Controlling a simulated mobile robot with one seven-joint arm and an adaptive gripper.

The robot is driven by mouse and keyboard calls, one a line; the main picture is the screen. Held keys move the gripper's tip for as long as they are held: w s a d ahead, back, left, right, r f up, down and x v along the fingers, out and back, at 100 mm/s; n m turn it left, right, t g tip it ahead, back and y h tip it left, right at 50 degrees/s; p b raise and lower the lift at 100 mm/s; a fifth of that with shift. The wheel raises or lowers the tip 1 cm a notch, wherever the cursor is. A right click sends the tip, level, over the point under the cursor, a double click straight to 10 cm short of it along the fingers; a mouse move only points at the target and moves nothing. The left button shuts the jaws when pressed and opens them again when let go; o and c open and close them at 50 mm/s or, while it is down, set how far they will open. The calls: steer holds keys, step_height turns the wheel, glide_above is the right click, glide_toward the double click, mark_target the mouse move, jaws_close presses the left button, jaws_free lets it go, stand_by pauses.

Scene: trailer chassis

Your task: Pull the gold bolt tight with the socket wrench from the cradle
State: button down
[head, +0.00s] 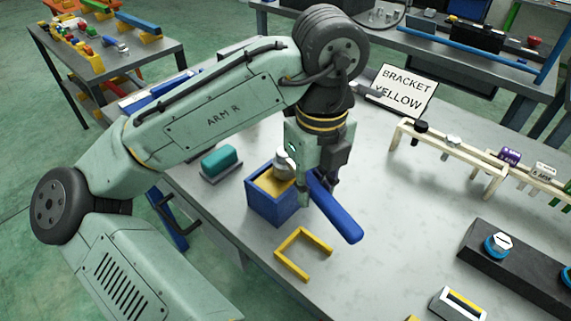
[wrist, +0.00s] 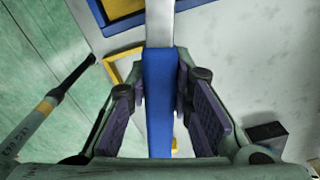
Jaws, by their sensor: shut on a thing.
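My gripper (head: 322,188) is shut on the blue handle of the socket wrench (head: 340,215). In the wrist view the handle (wrist: 159,95) runs between the two finger pads (wrist: 160,108), and a grey shaft continues from it. The wrench's pale metal head shows at the blue box with a yellow top (head: 270,206); I cannot tell whether it touches the box. A dark bar (head: 515,270) at the right carries a silver bolt head on a blue ring (head: 498,244). No bolt is clearly gold, and I cannot tell which holder is the cradle.
A yellow open frame (head: 302,256) lies in front of the box. A teal block (head: 219,160) sits left of it. A wooden rack (head: 455,158) with several small items and a sign reading "BRACKET YELLOW" (head: 402,91) stand behind. The middle of the table is clear.

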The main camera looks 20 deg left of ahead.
steer(key=shift+s, duration=0.1)
steer(key=shift+s+a+m, duration=0.45)
steer(key=shift+m, duration=0.45)
steer(key=shift+w+d+r, duration=0.1)
steer(key=shift+w+d, duration=0.05)
steer(key=shift+w, duration=0.05)
steer(key=shift+r, duration=2.95)
steer(key=shift+s+f, duration=0.1)
steer(key=shift+s, duration=0.05)
